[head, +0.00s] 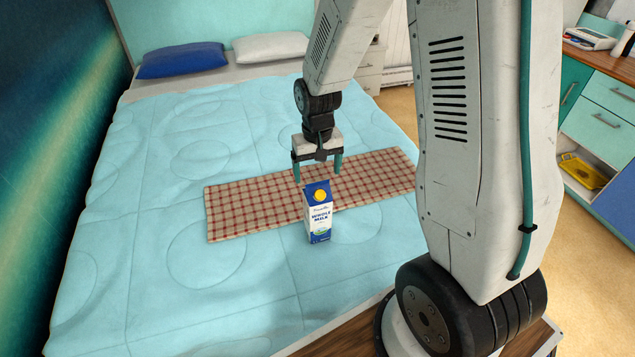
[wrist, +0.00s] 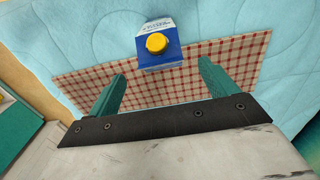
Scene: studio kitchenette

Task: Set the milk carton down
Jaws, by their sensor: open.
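The milk carton (head: 319,213) is white and blue with a yellow cap. It stands upright on the bed, at the near edge of a red-and-cream checked cloth (head: 240,208); whether its base touches the cloth I cannot tell. My gripper (head: 318,175) is open and empty, above the cloth and behind the carton in the head view. In the wrist view the carton (wrist: 158,46) is beyond the tips of my open gripper (wrist: 163,82), apart from both fingers. The checked cloth (wrist: 215,62) also shows there, under the fingers.
The bed has a light blue quilt (head: 120,220) with wide free room around the cloth. A blue pillow (head: 182,60) and a white pillow (head: 270,47) lie at its head. At the right are teal drawers (head: 605,95) and a yellow tray (head: 583,172) on a low shelf.

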